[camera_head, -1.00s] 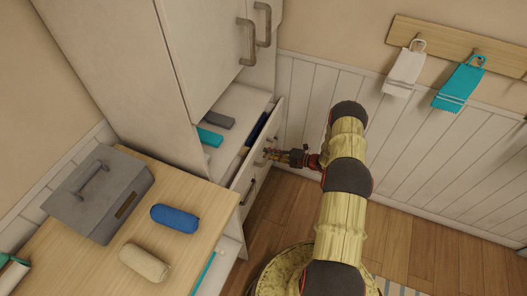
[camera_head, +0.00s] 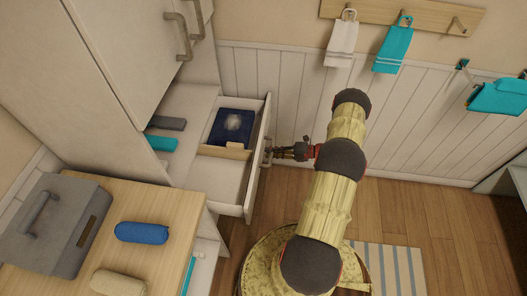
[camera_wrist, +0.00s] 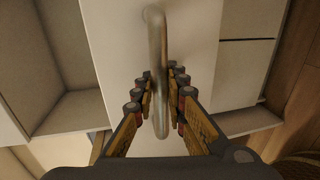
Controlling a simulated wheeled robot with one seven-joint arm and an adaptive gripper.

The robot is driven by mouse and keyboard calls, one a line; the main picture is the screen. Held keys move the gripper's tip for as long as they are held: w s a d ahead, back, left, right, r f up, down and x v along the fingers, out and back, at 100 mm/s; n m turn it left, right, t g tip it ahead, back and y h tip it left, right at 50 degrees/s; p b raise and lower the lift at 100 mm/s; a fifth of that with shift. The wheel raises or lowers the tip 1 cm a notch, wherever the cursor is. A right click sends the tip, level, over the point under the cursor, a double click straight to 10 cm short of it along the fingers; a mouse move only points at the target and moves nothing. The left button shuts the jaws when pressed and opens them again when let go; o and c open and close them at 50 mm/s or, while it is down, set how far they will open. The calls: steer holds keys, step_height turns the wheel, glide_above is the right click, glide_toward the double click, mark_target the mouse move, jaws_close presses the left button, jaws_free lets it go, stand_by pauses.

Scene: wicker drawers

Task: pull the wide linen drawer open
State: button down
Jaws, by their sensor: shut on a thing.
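The wide white drawer (camera_head: 228,207) stands well out of the cabinet below the open shelf, with its inside in view. It holds a dark blue patterned item (camera_head: 232,126) behind a wooden divider (camera_head: 224,153); the near section looks empty. My gripper (camera_head: 272,153) is at the drawer front, on its outer side. In the wrist view the metal bar handle (camera_wrist: 157,50) runs between the two fingers of my gripper (camera_wrist: 161,100), which are shut on it. The drawer front (camera_wrist: 115,50) fills the middle of that view behind the handle.
A grey box (camera_head: 48,232), a blue roll (camera_head: 141,233) and a beige roll (camera_head: 118,283) lie on the wooden counter (camera_head: 176,200) at left. Teal (camera_head: 160,142) and grey (camera_head: 168,123) items lie on the shelf. Wooden floor (camera_head: 400,205) is clear at right.

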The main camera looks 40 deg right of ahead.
steer(key=shift+s+d, duration=0.2)
steer(key=shift+s, duration=0.05)
steer(key=c, duration=1.8)
jaws_free()
steer(key=v, duration=1.2)
steer(key=shift+f, duration=0.1)
